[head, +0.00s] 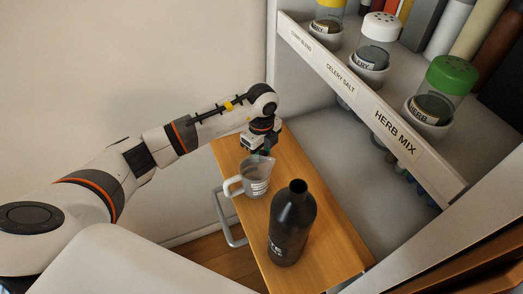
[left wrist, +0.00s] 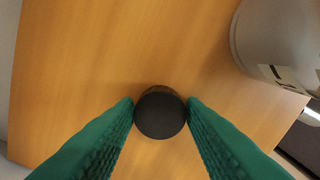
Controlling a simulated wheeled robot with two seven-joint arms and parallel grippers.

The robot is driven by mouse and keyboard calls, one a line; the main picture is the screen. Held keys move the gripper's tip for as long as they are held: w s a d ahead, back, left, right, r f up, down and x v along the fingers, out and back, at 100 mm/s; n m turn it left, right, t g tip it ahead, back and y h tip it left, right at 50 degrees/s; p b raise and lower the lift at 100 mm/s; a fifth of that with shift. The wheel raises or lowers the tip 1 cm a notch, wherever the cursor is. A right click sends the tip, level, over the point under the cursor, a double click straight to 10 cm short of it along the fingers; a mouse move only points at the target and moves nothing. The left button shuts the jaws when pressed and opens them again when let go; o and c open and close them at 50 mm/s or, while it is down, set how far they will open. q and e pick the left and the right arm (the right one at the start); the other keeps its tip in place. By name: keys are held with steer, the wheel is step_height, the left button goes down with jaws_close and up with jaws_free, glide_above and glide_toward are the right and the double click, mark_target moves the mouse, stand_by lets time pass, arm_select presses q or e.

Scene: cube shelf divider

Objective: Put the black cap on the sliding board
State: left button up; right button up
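The black cap (left wrist: 160,113) is round and dark, and lies between the fingertips of my left gripper (left wrist: 160,108) in the left wrist view. Both green fingers touch its sides. Wood of the sliding board (left wrist: 75,60) shows beneath; I cannot tell whether the cap rests on it or hangs just above. In the head view, my left gripper (head: 263,152) points down over the far end of the wooden sliding board (head: 290,163), behind the measuring cup. The cap is hidden there. A dark bottle (head: 290,225) with an open neck stands upright on the board's near part. My right gripper is not in view.
A metal handle (head: 227,215) is at the board's left side. A shelf (head: 375,115) with spice jars rises at the right.

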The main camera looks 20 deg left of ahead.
mark_target(261, 154)
arm_select(q)
steer(key=shift+o, duration=0.5)
steer(key=o, duration=0.4)
steer(key=shift+o, duration=0.2)
steer(key=shift+r, duration=0.1)
steer(key=shift+r+p, duration=3.2)
steer(key=shift+r, duration=0.75)
